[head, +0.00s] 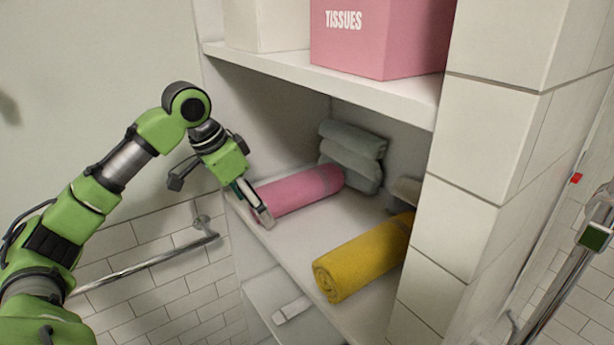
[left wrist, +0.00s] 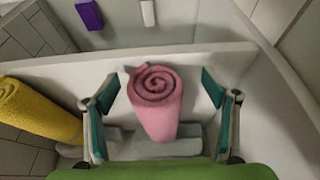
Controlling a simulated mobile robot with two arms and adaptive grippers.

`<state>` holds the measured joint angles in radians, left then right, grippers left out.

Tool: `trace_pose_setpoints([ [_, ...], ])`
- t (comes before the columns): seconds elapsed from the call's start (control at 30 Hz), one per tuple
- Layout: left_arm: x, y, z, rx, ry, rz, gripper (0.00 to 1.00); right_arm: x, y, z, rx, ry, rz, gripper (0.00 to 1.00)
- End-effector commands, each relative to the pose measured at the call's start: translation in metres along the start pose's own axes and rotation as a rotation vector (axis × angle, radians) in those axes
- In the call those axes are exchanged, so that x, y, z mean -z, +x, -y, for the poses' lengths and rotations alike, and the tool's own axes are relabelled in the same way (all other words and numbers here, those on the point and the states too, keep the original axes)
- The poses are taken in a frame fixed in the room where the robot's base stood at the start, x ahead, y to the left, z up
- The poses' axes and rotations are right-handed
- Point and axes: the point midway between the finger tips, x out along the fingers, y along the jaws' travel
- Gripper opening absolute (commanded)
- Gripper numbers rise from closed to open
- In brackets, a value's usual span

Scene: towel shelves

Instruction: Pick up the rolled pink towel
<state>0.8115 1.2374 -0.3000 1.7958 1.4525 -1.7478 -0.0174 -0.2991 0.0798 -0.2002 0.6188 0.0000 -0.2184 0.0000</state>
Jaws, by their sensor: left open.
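The rolled pink towel (head: 303,189) lies on the middle shelf (head: 303,246), with one end toward the shelf's front edge. My left gripper (head: 256,204) is open at that near end. In the left wrist view the pink towel (left wrist: 156,105) shows its spiral end between the two spread fingers of my left gripper (left wrist: 160,91). Gaps show on both sides, so the fingers look apart from it. Part of the towel's near end is hidden behind the gripper in the head view. My right gripper is in neither view.
A rolled yellow towel (head: 357,262) lies to the right on the same shelf. Folded grey-green towels (head: 351,155) are stacked behind the pink one. The upper shelf (head: 330,76) with a pink tissue box (head: 375,36) hangs above. A towel rail (head: 150,263) is on the left wall.

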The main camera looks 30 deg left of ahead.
Motion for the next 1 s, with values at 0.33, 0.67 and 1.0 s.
trace_pose_setpoints([
  [0.33, 0.054, 0.018, -0.002, -0.001, 0.003, -0.001, 0.78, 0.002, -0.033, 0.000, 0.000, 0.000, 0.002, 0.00],
  [0.67, 0.088, 0.030, -0.002, -0.002, 0.001, -0.003, 0.78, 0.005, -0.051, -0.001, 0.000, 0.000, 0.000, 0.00],
  [1.0, 0.105, 0.054, 0.000, 0.002, 0.001, 0.001, 0.78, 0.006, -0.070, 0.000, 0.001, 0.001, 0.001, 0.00],
])
